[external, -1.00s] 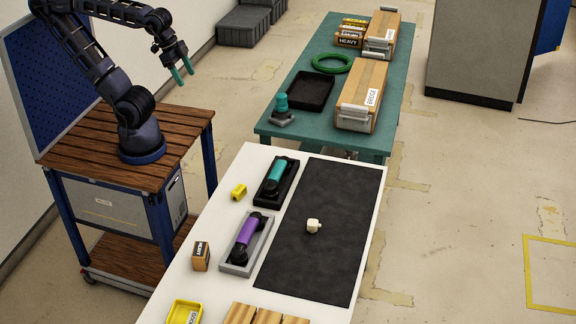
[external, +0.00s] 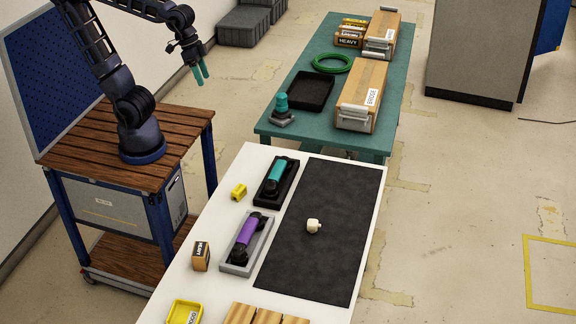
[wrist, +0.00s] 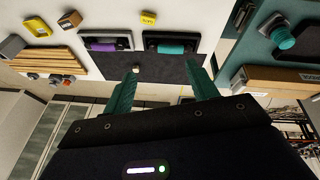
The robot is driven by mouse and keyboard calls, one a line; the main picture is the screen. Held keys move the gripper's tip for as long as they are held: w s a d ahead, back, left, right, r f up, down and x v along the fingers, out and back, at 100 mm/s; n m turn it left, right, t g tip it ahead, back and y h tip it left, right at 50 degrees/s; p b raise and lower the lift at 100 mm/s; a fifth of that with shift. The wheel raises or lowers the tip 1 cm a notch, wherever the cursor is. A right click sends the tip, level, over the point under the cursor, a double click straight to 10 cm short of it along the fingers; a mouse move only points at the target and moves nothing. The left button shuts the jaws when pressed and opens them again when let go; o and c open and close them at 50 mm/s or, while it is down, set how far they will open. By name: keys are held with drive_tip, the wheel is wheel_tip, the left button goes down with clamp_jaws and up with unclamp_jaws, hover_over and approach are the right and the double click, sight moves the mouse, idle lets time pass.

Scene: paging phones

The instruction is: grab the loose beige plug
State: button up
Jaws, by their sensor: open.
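The loose beige plug (external: 314,225) lies on the dark mat (external: 330,262) on the white table. My gripper (external: 201,73) is open and empty, with teal fingers pointing down. It is in the air above the far end of the wooden cart, well up and left of the plug. In the wrist view my gripper's fingers (wrist: 162,84) stand wide apart and touch nothing.
A purple handset (external: 247,230) and a teal handset (external: 277,171) rest in trays left of the mat. A yellow block (external: 239,191), a HEAVY box (external: 201,257) and a yellow tray (external: 185,312) are nearby. The mat around the plug is clear. A green table (external: 262,124) stands behind.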

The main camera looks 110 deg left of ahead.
drive_tip(key=w+d+f+n+g+h, duration=0.1)
drive_tip(key=w+d+n, duration=0.1)
drive_tip(key=w, duration=0.5)
drive_tip(key=w+d+f+n, duration=0.1)
drive_tip(key=w+n, duration=0.1)
drive_tip(key=w, duration=0.5)
drive_tip(key=n+g+h, duration=0.2)
drive_tip(key=n+h, duration=0.1)
drive_tip(key=n, duration=1)
hover_over(313, 222)
drive_tip(key=a, duration=0.5)
wheel_tip(313, 222, down, 28)
drive_tip(key=x, duration=0.5)
drive_tip(key=shift+s+d, duration=0.2)
drive_tip(key=shift+s, duration=0.1)
drive_tip(key=shift+d+x, duration=0.2)
drive_tip(key=shift+x, duration=2.55)
drive_tip(key=shift+s+r, duration=0.1)
drive_tip(key=shift+r, duration=0.05)
drive_tip(key=c, duration=1.1)
drive_tip(key=shift+r, duration=0.1)
